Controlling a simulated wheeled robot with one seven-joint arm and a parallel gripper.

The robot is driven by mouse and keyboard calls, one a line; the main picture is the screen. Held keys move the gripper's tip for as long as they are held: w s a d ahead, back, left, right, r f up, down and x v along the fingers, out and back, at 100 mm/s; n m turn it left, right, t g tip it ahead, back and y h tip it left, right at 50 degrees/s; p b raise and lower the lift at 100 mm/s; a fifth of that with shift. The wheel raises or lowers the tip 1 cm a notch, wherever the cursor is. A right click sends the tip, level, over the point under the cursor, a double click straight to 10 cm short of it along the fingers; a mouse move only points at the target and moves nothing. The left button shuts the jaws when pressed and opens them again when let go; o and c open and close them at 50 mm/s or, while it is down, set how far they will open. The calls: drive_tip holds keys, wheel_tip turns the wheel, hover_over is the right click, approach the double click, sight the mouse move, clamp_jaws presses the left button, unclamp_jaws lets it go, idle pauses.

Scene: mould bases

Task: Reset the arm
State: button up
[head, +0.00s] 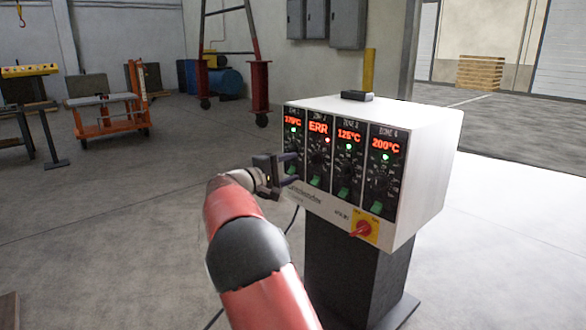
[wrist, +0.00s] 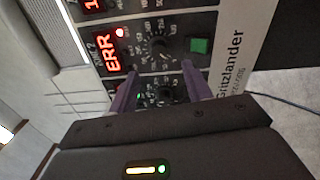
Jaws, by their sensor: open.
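My gripper (head: 290,169) is at the left part of the front panel of a white control box (head: 431,130). In the wrist view my gripper (wrist: 160,82) shows two purple fingers spread apart, with a black dial (wrist: 166,93) between them. I cannot tell whether the fingers touch the dial or panel. The panel has several zone displays; one reads ERR (head: 318,128) with a red light, the others show temperatures with green lights. The ERR display also shows in the wrist view (wrist: 111,52). My red arm reaches up from the bottom of the head view.
The box stands on a dark pedestal (head: 345,265), with a red switch (head: 362,229) low on its front. A black cable runs down beside it. An orange cart (head: 107,117) stands at the back left. The floor left of my arm is mostly clear.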

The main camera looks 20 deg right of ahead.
drive_tip(key=s+d+f+m+g+y+p, duration=0.1)
drive_tip(key=s+d+m+g+y, duration=0.15)
drive_tip(key=s+y, duration=0.9)
drive_tip(key=s+a+f+m+y, duration=0.1)
drive_tip(key=s+a, duration=0.4)
drive_tip(key=s, duration=0.5)
drive_tip(key=s+a+f+m+t+y+p, duration=0.1)
drive_tip(key=s+a+f+y, duration=0.1)
drive_tip(key=s+a, duration=0.4)
drive_tip(key=s+a+f+m+t+y+p, duration=0.1)
drive_tip(key=s+a+f, duration=0.3)
drive_tip(key=s, duration=1.2)
drive_tip(key=shift+a+y, duration=0.75)
drive_tip(key=shift+a, duration=0.1)
